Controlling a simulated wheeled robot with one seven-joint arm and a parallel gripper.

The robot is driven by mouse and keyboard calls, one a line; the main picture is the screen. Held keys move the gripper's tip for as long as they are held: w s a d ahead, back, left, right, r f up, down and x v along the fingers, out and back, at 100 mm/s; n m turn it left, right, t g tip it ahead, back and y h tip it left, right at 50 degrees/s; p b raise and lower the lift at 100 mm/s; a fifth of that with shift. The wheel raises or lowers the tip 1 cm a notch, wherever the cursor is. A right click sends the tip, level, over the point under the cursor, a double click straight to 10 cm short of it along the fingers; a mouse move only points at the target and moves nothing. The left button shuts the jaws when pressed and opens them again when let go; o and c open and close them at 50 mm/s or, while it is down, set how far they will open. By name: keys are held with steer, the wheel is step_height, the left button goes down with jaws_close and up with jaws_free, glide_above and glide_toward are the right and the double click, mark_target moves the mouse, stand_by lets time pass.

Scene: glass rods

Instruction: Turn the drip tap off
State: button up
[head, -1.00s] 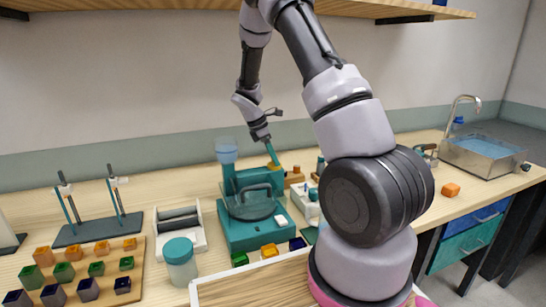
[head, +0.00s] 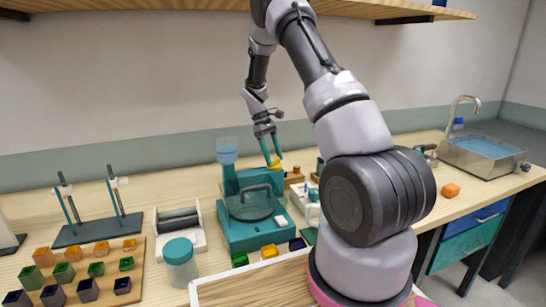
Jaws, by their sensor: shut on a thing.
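The teal machine (head: 234,232) stands on the bench, with a clear blue water cup (head: 226,150) on top at its left and a round bowl under a grey arched handle. A small yellow piece (head: 274,163), which looks like the drip tap's handle, is at the machine's upper right. My gripper (head: 271,159) comes down from above with its two teal fingers around this yellow piece, shut on it. The fingers partly hide it, and its exact angle is too small to tell.
A jar with a teal lid (head: 180,262), a roller stand (head: 180,228) and a rack of coloured cubes (head: 134,256) stand to the left. A wooden tray (head: 262,288) is in front. The sink (head: 484,155) is far right. A shelf hangs above.

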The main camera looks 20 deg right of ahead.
steer(key=m+y, duration=0.1)
steer(key=m, duration=0.2)
steer(key=m+y, duration=0.1)
steer(key=m, duration=0.1)
steer(key=shift+w+d+m, duration=0.1)
steer(key=shift+d+m, duration=0.05)
steer(key=shift+m, duration=0.25)
stand_by(0.4)
steer(key=o, duration=1.4)
steer(key=v, duration=1.1)
steer(key=shift+w+d+f, duration=0.1)
steer(key=shift+w+d, duration=0.05)
